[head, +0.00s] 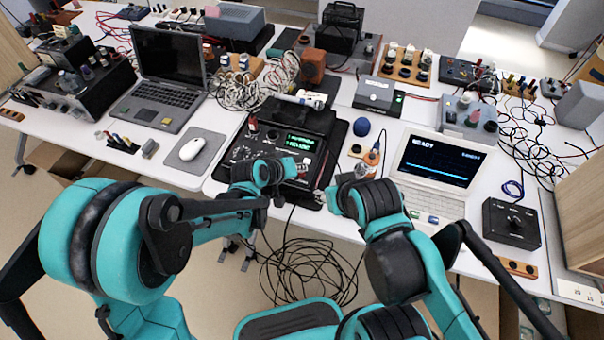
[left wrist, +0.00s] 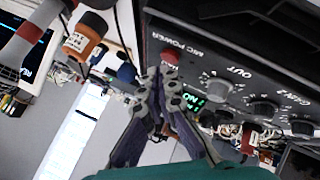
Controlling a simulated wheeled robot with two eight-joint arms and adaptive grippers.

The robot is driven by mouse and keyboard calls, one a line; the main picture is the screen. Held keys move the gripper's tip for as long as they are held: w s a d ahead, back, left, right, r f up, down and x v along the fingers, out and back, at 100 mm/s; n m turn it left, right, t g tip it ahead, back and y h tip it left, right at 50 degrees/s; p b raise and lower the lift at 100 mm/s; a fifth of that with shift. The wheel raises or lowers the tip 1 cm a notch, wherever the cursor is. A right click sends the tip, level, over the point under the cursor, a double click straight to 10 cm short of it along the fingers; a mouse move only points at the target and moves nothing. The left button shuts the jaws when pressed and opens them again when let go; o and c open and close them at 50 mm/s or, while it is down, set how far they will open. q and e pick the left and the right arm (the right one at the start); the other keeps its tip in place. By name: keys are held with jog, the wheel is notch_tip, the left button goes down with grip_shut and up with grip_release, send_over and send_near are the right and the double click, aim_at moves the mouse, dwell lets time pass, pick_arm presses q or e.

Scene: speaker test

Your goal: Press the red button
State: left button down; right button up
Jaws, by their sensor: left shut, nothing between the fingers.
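The black device (head: 243,150) with knobs and a green display lies on the white table at centre. In the left wrist view its panel (left wrist: 225,50) is close, and a red button (left wrist: 170,57) shows beside the "MIC POWER" label, just beyond my fingertips. I cannot tell whether they touch. I cannot make the button out in the head view, where my gripper covers that part. My left gripper (head: 303,167) is shut and empty over the panel's right part; it also shows in the left wrist view (left wrist: 160,82). My right gripper (head: 348,185) is right of the device, its fingers unclear.
An orange-handled tool (head: 372,158) stands right of the device, near my right gripper. A white terminal (head: 412,182) reading "READY" is further right. A laptop (head: 165,90), a mouse (head: 191,149) and a mouse pad (head: 208,158) are left. Cables crowd the back.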

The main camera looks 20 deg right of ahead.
pick_arm(q)
jog(key=shift+f+b, duration=0.45)
jog(key=shift+f, duration=0.1)
dwell(0.6)
jog(key=shift+r, duration=0.15)
jog(key=shift+r+p, duration=0.7)
jog(key=shift+r, duration=0.15)
notch_tip(320, 180, up, 6)
jog(key=p, duration=0.4)
jog(key=shift+p, duration=0.3)
